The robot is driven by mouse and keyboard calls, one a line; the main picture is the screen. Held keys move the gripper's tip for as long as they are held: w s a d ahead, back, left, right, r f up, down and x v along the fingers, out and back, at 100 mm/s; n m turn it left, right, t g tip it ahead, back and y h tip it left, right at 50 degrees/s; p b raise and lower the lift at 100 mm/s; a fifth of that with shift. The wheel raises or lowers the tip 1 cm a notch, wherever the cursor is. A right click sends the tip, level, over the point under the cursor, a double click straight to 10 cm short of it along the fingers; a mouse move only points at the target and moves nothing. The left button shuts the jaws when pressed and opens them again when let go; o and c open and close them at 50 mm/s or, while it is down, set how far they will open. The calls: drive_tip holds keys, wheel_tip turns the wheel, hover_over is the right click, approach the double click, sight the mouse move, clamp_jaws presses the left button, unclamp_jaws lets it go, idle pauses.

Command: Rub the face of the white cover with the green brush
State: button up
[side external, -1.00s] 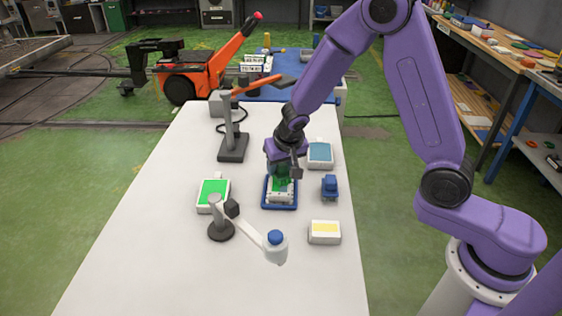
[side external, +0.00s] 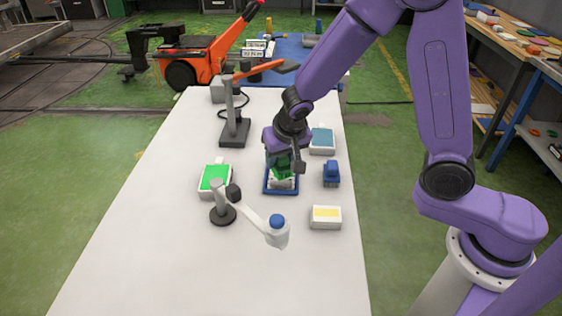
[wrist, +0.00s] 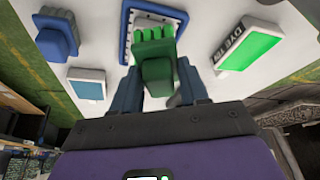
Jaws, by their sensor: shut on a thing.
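My gripper (side external: 281,157) is shut on the green brush (wrist: 157,62), its bristles pointing away from the wrist in the wrist view. The brush (side external: 280,166) is over the white cover (side external: 283,184), which lies in a blue-rimmed tray (side external: 267,189) on the table. In the wrist view the tray's blue rim (wrist: 125,32) frames the white face (wrist: 146,20), and the bristles overlap that face. The brush hides part of the cover. Whether the bristles touch it, I cannot tell.
The near-left table is clear.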

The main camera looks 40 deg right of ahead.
drive_tip(key=shift+r, duration=2.5)
